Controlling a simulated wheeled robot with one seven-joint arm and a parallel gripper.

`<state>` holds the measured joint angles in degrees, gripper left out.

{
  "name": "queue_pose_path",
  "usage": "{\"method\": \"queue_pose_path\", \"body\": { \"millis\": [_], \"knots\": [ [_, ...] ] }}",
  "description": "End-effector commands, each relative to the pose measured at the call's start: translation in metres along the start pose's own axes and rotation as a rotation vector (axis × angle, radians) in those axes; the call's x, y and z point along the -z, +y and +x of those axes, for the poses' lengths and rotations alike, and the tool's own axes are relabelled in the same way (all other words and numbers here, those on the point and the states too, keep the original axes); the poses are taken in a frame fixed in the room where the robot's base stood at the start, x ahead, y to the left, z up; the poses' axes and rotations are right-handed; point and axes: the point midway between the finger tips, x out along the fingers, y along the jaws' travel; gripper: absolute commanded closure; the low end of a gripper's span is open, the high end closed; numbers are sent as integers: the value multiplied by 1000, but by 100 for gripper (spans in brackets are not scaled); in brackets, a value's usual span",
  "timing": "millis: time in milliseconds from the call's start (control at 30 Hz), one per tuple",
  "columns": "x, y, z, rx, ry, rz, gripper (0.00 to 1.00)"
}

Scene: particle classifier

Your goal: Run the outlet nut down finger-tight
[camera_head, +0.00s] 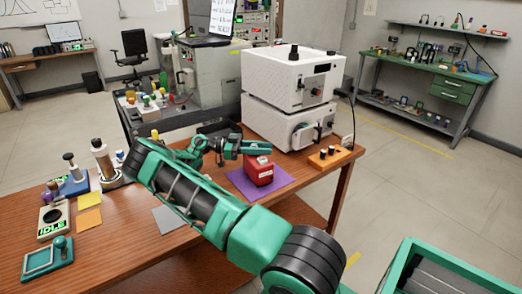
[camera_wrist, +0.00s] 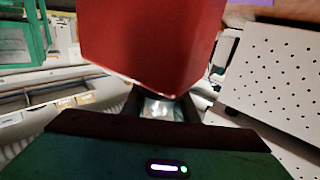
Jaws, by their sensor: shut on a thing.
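My gripper (camera_head: 268,149) is low over a red block (camera_head: 259,172) on a purple mat (camera_head: 241,183), in front of the stacked white instrument. In the wrist view the red block (camera_wrist: 150,45) fills the upper middle, just beyond the fingers. My gripper (camera_wrist: 160,107) is shut on a small pale, shiny part (camera_wrist: 158,107) between its dark fingertips. I cannot tell for certain whether this part is the outlet nut, nor whether it is joined to the red block. The fingers hide its sides.
The white instrument (camera_head: 288,75) stands close behind my gripper. An orange block with dark knobs (camera_head: 328,157) lies to the right. Left on the table are a device reading "IDLE" (camera_head: 53,219), yellow and orange sheets and a grey sheet (camera_head: 168,218). The front middle of the table is fairly clear.

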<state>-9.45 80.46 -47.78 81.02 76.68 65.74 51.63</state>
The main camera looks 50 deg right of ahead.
Motion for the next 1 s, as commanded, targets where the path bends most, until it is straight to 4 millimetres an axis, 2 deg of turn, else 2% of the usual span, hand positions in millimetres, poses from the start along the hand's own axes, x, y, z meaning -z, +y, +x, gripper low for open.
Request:
{"method": "queue_pose_path", "body": {
  "millis": [533, 567, 633, 1000],
  "knots": [
    [1, 0, 0, 1, 1, 2, 96],
    [1, 0, 0, 1, 1, 2, 72],
    [1, 0, 0, 1, 1, 2, 55],
    [0, 0, -2, 1, 2, 1, 55]
  ]
}}
